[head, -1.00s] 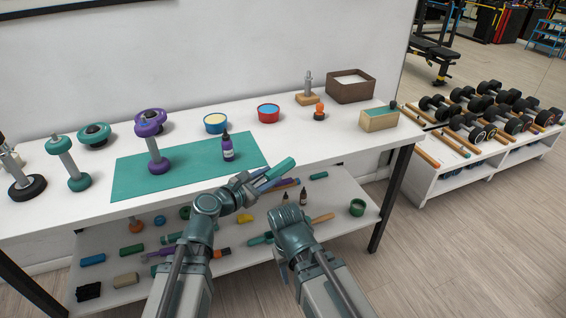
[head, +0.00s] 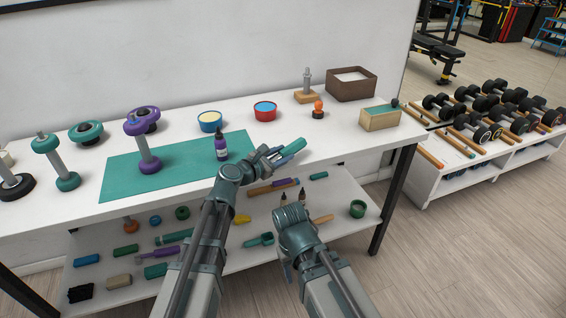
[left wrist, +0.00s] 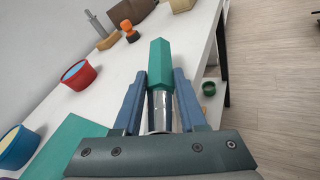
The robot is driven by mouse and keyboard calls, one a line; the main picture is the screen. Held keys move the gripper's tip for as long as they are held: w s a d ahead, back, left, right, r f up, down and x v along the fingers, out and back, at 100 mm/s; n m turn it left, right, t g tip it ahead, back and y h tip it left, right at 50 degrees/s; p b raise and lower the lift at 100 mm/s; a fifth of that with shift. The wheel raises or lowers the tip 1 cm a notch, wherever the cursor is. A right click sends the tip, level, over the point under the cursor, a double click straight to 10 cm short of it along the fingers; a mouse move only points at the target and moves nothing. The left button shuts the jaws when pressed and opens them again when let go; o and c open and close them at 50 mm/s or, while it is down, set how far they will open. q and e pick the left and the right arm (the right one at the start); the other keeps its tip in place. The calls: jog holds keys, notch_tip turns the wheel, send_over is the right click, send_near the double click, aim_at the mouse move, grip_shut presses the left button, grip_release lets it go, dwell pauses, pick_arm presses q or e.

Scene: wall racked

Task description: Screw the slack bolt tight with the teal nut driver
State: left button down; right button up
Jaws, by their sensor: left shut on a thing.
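My left gripper (head: 278,157) is shut on the teal nut driver (head: 289,149), held above the table's front edge. In the left wrist view the nut driver (left wrist: 160,65) shows a teal faceted handle pointing away from the wrist and a shiny metal shaft between the fingers. A grey upright bolt (head: 307,79) stands in a small wooden block (head: 306,97) at the back of the table; it looks like the slack bolt. The bolt (left wrist: 96,24) also shows at the upper left of the wrist view, apart from the driver. My right gripper (head: 286,268) hangs low before the shelf; its fingers are largely hidden.
An orange-topped knob (head: 318,106), a red bowl (head: 265,111), a brown box (head: 351,84) and a wooden box with a teal top (head: 379,119) stand nearby. A purple bottle (head: 221,148) and purple weight stand on the teal mat (head: 118,180). The table's front right is clear.

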pick_arm(q)
jog(key=shift+s+a+f+b, duration=0.1)
jog(key=shift+f+b, duration=0.25)
jog(key=shift+f, duration=0.25)
jog(key=shift+s+a+f+b, duration=0.1)
jog(key=shift+f+b, duration=0.2)
jog(key=shift+f, duration=0.3)
jog(key=shift+r, duration=0.1)
pick_arm(e)
jog(key=shift+a+f, duration=0.2)
jog(key=shift+f, duration=0.4)
jog(key=shift+a+f, duration=0.2)
jog(key=shift+f, duration=0.35)
jog(key=shift+f, duration=0.1)
pick_arm(q)
jog(key=shift+c, duration=2.3)
grip_release()
jog(key=shift+f, duration=0.2)
jog(key=p+v, duration=0.3)
jog(key=v, duration=1)
jog(key=shift+s+r, duration=0.35)
jog(key=shift+s, duration=0.05)
pick_arm(e)
jog(key=shift+r, duration=1.6)
